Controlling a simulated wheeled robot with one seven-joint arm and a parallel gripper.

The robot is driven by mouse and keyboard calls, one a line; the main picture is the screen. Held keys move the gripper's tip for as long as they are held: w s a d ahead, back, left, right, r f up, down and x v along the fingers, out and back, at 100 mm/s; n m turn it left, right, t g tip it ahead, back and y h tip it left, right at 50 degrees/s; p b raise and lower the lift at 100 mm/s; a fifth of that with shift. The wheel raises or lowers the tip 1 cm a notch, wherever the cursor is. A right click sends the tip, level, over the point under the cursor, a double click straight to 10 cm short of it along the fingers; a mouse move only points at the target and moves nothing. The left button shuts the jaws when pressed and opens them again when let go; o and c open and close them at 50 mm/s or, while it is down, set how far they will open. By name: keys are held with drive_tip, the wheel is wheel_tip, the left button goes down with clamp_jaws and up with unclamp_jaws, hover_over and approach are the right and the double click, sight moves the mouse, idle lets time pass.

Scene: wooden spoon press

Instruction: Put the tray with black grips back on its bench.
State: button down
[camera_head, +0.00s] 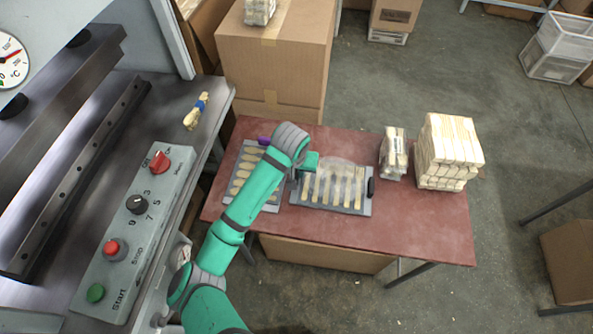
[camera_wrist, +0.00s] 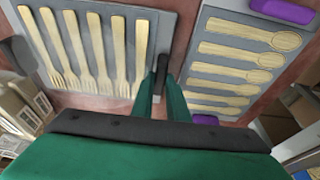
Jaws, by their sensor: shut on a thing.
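The tray with black grips (camera_head: 328,205) is grey and bears a row of wooden forks. It is over the middle of the red bench (camera_head: 420,230); I cannot tell if it touches the top. Its free black grip (camera_head: 371,187) shows at its right end. My gripper (camera_wrist: 163,75) is shut on the other black grip (camera_wrist: 162,62), at the tray's left end in the head view. The forks (camera_wrist: 97,50) lie side by side in the wrist view. A faint whitish haze covers part of the tray in the head view.
A second tray (camera_head: 240,206) with purple grips and wooden spoons lies on the bench, left of the fork tray. A wrapped bundle (camera_head: 393,155) and a stack of wooden pieces (camera_head: 447,150) stand to the right. A press panel (camera_head: 140,230) is at left. The bench's front right is clear.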

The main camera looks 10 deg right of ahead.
drive_tip(key=c, duration=1.7)
unclamp_jaws()
drive_tip(key=shift+c, duration=0.2)
